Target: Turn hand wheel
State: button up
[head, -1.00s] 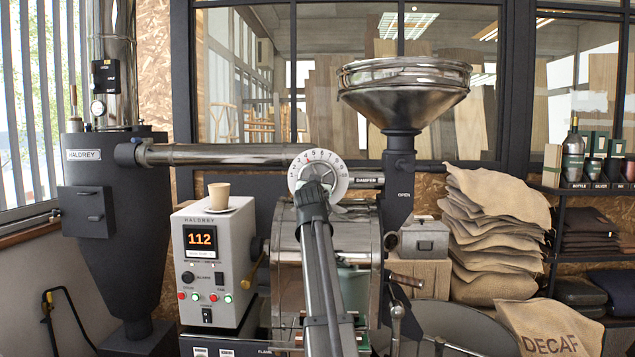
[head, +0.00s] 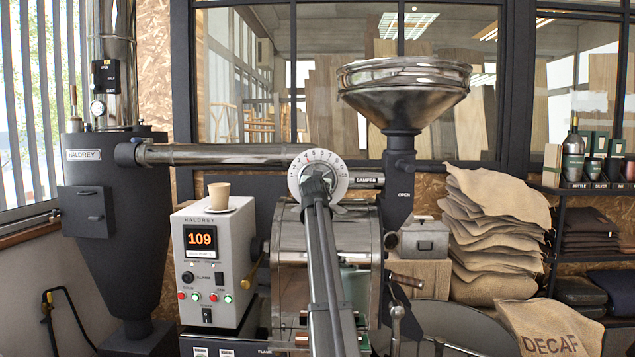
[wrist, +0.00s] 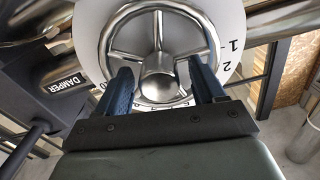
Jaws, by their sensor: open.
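The hand wheel is a silver spoked ring (wrist: 190,19) with a round central hub (wrist: 158,80), in front of a white numbered dial (wrist: 225,35). In the head view the dial (head: 341,184) sits at the right end of the horizontal pipe, and my arm hides much of the wheel. My gripper (wrist: 160,75) is open at the wheel in the wrist view. Its two blue fingers stand to the left and right of the hub and overlap the wheel in the picture. I cannot tell whether they touch it. The numbers 1 and 2 show at the dial's right.
A "DAMPER" label (wrist: 62,84) is beside the dial. The horizontal pipe (head: 220,154) runs left to a dark cyclone (head: 115,230). A steel hopper (head: 404,85) rises at right. A control box (head: 207,270) with a cup (head: 219,195) stands at left, with burlap sacks (head: 490,240) at right.

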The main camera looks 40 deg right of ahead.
jog(key=shift+x, duration=0.9)
jog(key=shift+c, duration=0.5)
grip_shut()
